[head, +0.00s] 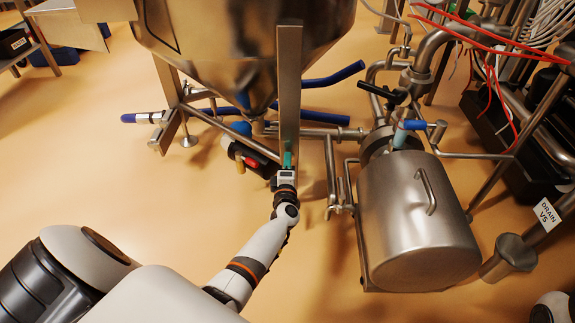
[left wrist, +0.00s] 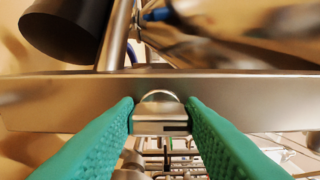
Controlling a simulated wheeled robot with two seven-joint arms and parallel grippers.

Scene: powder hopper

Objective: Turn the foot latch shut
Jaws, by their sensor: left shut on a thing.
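The steel hopper (head: 240,40) stands at the top middle of the head view, with an upright steel leg (head: 289,90) in front of it. My left gripper (head: 287,159) is at the lower end of this leg, its green fingertips against it. In the left wrist view, the green fingers (left wrist: 160,112) are on both sides of a small metal latch (left wrist: 160,125) with a rounded top, and are shut on it. The latch sits against a flat steel bar (left wrist: 60,98). In the head view the gripper hides the latch. My right gripper is not in view.
A steel motor housing (head: 410,215) with pipes stands right of my left arm. Open floor (head: 80,170) lies to the left.

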